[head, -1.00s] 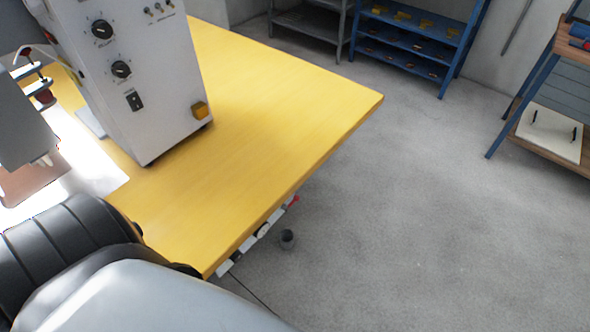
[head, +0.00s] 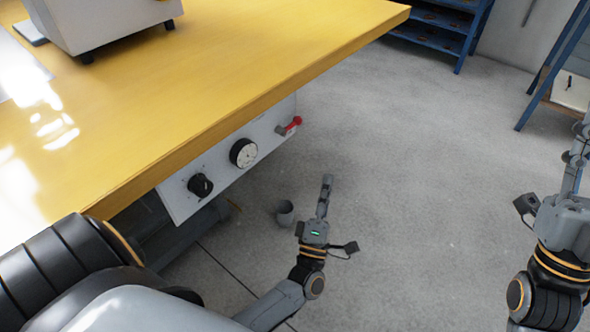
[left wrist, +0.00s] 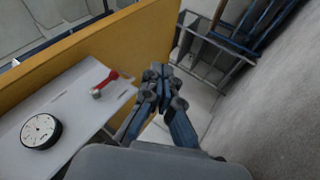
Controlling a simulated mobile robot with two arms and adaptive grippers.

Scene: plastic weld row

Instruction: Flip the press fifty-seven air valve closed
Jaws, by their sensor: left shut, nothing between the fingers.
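The air valve has a red lever (head: 293,124) on a grey body, at the far right end of a white panel (head: 222,172) under the yellow table's edge. In the head view the lever points up and right, away from the gauge. The left wrist view also shows the red lever (left wrist: 109,78), left of the fingers. My left gripper (head: 326,182) is shut and empty, in front of the panel, apart from the lever and to its right in the head view. Its fingertips (left wrist: 157,72) meet in the left wrist view. My right gripper (head: 582,135) is partly cut off at the right edge.
The panel also carries a round gauge (head: 243,153) and a black knob (head: 200,186). The yellow table (head: 250,70) overhangs the panel. A small grey cylinder (head: 285,213) is on the floor. Open floor lies right of the table; blue shelves (head: 440,28) stand behind.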

